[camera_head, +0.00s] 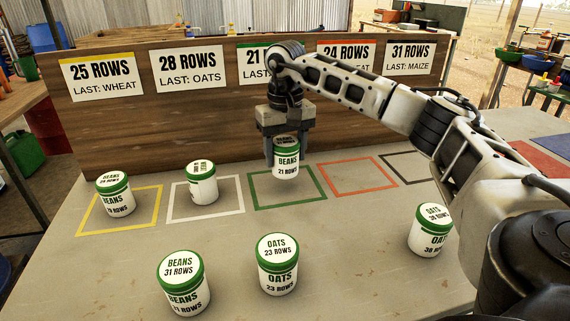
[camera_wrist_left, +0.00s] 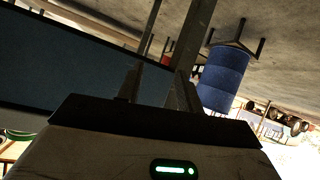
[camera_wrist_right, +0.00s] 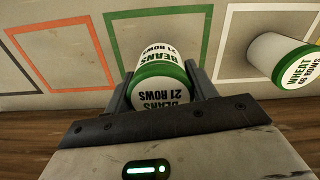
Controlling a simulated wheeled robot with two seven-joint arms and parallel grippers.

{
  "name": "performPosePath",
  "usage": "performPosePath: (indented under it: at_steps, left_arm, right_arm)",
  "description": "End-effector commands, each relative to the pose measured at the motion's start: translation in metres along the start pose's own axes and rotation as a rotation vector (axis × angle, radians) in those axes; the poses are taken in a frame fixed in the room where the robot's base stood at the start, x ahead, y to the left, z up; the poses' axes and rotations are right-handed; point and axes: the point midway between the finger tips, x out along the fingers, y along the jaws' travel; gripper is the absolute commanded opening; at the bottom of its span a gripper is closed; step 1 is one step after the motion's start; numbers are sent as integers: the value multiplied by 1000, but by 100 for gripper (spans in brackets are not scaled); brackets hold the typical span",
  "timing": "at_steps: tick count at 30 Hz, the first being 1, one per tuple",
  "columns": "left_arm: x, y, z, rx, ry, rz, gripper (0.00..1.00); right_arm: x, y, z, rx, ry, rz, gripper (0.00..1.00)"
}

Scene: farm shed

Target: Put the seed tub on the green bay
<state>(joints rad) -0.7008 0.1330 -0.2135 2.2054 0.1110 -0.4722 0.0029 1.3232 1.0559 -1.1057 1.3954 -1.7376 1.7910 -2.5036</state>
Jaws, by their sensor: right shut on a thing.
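My right gripper (camera_head: 286,158) is shut on a white seed tub with a green lid (camera_head: 287,168), labelled BEANS 21 ROWS. The tub is upright, at the back part of the green bay (camera_head: 290,206), a green outline on the table. In the right wrist view the tub (camera_wrist_right: 160,55) sits between the two fingers (camera_wrist_right: 158,92), with the green outline (camera_wrist_right: 205,40) around it. I cannot tell whether its base touches the table. My left gripper (camera_wrist_left: 157,85) shows only in the left wrist view, with its fingers apart and nothing between them.
A BEANS tub (camera_head: 115,196) stands in the yellow bay and a WHEAT tub (camera_head: 202,184) in the white bay. Front tubs are BEANS 31 (camera_head: 184,284), OATS 23 (camera_head: 277,264) and OATS 38 (camera_head: 430,232). The red bay (camera_head: 357,176) is empty. A wooden board (camera_head: 130,120) with signs stands behind.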

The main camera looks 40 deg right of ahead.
Motion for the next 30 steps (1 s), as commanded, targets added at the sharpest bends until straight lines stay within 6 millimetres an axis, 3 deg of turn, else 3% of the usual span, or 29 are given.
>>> performPosePath:
  at_steps: [9, 20, 21, 23, 30]
  left_arm:
    - [0, 0, -1, 1, 1, 0, 36]
    - [1, 0, 1, 1, 0, 0, 36]
    - [1, 0, 0, 1, 1, -1, 36]
    - [1, 0, 0, 1, 0, -1, 36]
    - [1, 0, 0, 2, 0, -1, 36]
  right_arm:
    - [36, 1, -4, 0, -2, 2, 30]
    - [40, 1, -4, 1, 0, 1, 30]
    - [40, 1, -4, 1, 0, 1, 65]
    - [40, 1, -4, 1, 0, 1, 78]
    - [39, 1, -4, 1, -1, 1, 78]
